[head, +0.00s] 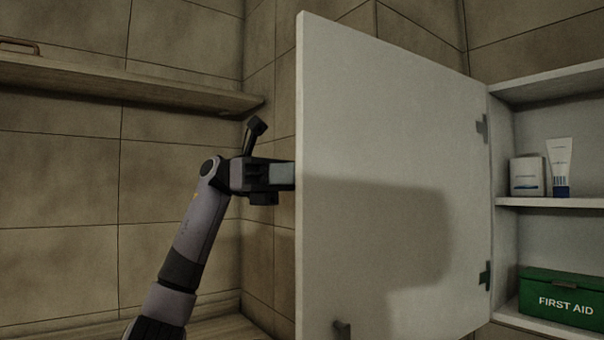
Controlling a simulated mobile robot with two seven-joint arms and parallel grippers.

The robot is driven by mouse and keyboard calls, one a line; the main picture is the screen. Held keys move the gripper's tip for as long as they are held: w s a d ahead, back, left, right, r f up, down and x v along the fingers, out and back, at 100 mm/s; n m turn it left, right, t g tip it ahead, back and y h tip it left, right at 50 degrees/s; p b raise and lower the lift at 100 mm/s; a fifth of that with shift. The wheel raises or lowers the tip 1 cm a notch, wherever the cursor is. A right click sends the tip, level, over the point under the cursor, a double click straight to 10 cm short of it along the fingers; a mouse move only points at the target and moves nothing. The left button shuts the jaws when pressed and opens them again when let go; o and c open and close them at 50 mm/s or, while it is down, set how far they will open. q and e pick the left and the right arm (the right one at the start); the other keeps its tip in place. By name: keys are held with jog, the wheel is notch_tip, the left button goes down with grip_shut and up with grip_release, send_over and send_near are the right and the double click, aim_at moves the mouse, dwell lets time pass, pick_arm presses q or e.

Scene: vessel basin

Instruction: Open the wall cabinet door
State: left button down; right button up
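The white wall cabinet door (385,150) stands swung wide open, with its inner face towards me. It hangs from two dark green hinges at its right edge, on the side wall of the white cabinet (505,150). My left gripper (283,176) reaches in from the left to the door's free edge. Its front end passes behind the door, so the fingertips are hidden. I cannot tell whether it touches the door or whether it is open. No door handle can be made out. My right gripper is not in view.
The cabinet shelves hold a white box (527,176), a white tube (560,167) and a green first aid box (558,297). A wooden shelf (120,85) runs along the tiled wall at left. A small dark thing (342,329) shows before the door's bottom; I cannot tell what it is.

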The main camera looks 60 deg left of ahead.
pick_arm(q)
jog(key=shift+a+r, duration=0.1)
jog(key=shift+a, duration=0.3)
jog(key=c, duration=1.3)
grip_release()
jog(key=shift+w, duration=0.15)
jog(key=shift+a, duration=0.1)
